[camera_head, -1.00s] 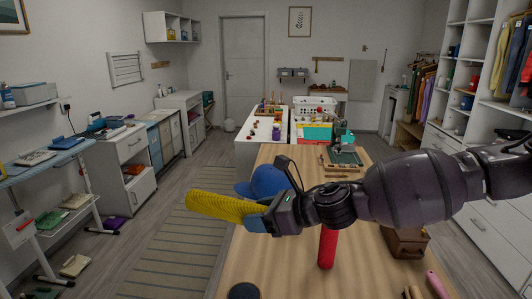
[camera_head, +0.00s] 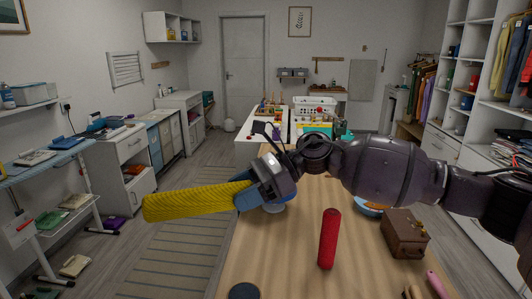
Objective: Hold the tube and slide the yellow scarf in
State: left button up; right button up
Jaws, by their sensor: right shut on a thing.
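The yellow scarf (camera_head: 192,203) is a long, ribbed, rolled strip. My right gripper (camera_head: 250,196) is shut on its right end, and the scarf sticks out to the left beyond the table's left edge. A red cylinder (camera_head: 329,239), which may be the tube, stands upright on the wooden table (camera_head: 285,265), to the right of and nearer than the gripper. It is apart from the scarf, and its opening cannot be made out. My left gripper is not in view.
A brown wooden box (camera_head: 404,233) and a bowl (camera_head: 369,208) stand right of the red cylinder. A dark round thing (camera_head: 244,291) and a pink-handled tool (camera_head: 437,284) lie at the near edge. The table around the cylinder's left side is clear.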

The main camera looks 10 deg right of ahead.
jog(key=shift+s+r+n+g+h, duration=0.25)
jog(key=shift+r+n+g+h, duration=0.15)
jog(key=shift+r+n+g, duration=0.6)
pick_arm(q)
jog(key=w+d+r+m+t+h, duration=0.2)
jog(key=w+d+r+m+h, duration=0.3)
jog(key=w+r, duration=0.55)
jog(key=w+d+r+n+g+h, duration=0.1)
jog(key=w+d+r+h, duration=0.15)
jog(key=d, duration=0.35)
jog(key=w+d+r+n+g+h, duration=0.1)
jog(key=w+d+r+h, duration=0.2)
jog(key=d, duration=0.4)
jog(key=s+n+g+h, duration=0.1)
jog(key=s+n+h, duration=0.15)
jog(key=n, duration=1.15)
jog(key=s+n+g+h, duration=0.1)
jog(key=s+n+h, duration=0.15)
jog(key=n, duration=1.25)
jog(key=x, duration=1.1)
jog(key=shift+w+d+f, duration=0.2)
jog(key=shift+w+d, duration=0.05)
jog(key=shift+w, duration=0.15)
pick_arm(e)
jog(key=d+r+n+g+h, duration=0.3)
jog(key=d+r+n+g, duration=0.1)
jog(key=r+n+g, duration=0.1)
jog(key=shift+s+d+r+g+h, duration=0.3)
jog(key=shift+s+r, duration=0.1)
jog(key=shift+r, duration=0.3)
